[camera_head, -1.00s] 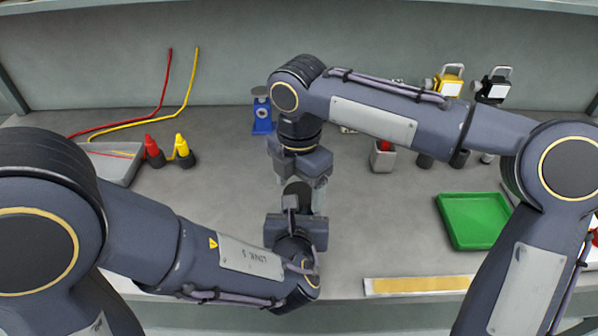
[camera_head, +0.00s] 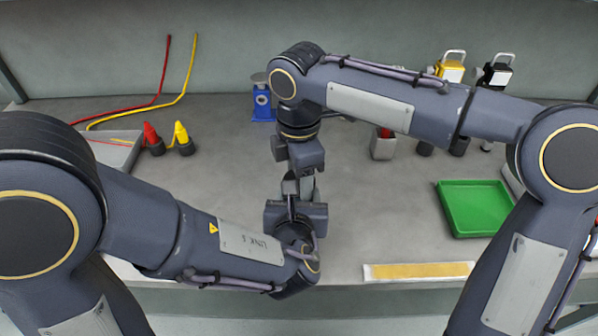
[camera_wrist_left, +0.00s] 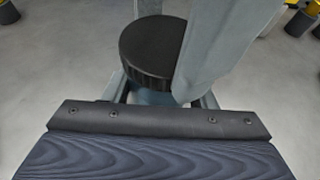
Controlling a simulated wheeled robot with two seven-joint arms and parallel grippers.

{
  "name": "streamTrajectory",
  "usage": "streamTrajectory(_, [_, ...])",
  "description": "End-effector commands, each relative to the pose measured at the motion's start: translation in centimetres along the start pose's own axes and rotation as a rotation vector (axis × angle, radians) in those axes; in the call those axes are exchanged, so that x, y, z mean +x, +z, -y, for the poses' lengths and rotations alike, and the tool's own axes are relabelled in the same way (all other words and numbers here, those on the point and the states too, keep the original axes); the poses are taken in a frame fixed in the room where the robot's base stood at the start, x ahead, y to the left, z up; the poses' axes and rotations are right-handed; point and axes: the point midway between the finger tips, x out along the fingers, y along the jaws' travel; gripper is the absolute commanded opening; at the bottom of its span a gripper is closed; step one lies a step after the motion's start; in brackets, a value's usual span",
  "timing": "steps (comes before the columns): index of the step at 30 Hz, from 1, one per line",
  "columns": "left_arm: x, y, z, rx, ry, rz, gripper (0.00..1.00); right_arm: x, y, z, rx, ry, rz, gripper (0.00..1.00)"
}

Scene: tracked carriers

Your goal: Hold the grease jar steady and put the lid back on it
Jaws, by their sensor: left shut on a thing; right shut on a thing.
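The lid (camera_wrist_left: 150,48) is a black ribbed disc, seen large in the left wrist view. The grease jar (camera_wrist_left: 150,97) shows only as a bluish strip under it. The lid lies level over the jar; I cannot tell if it is seated. My left gripper (camera_wrist_left: 162,99) is shut on the jar. My right gripper (camera_head: 299,180) comes from above and is shut on the lid. Its broad grey finger hides the lid's right side in the wrist view. In the head view, the grippers almost meet and hide most of the jar and lid.
A green tray (camera_head: 475,208) lies at the right, with a yellow strip (camera_head: 418,271) near the front edge. Red (camera_head: 151,136) and yellow (camera_head: 181,136) nozzled bottles stand at the left beside a grey tray (camera_head: 118,157). A blue device (camera_head: 262,103) stands behind. Bench around the grippers is clear.

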Motion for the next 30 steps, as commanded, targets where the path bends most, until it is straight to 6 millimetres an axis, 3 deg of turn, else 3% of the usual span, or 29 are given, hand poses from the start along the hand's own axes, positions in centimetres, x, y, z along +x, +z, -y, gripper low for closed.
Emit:
streamTrajectory(9, [-0.06, 0.00, 0.13, 0.002, -0.004, 0.000, 0.00, -0.05, 0.00, -0.08, 0.909, 0.006, -0.001, 0.27])
streamTrajectory(15, [-0.07, -0.01, 0.14, 0.002, -0.004, 0.000, 0.00, 0.01, 0.03, -0.10, 1.370, 0.005, -0.004, 0.27])
streamTrajectory(20, [-0.08, -0.01, 0.15, 0.002, -0.005, 0.000, 0.00, 0.04, 0.09, -0.12, 1.413, 0.004, -0.004, 0.27])
streamTrajectory(21, [-0.08, -0.01, 0.15, 0.002, -0.005, 0.000, 0.00, 0.04, 0.09, -0.13, 1.413, 0.004, -0.004, 0.56])
streamTrajectory(27, [-0.06, 0.00, 0.11, 0.001, -0.003, 0.000, 0.00, 0.06, 0.07, -0.08, 1.410, 0.002, -0.003, 0.80])
streamTrajectory(30, [-0.04, 0.00, 0.09, 0.001, -0.003, 0.000, 0.00, 0.07, 0.07, -0.06, 1.410, 0.001, -0.002, 0.80])
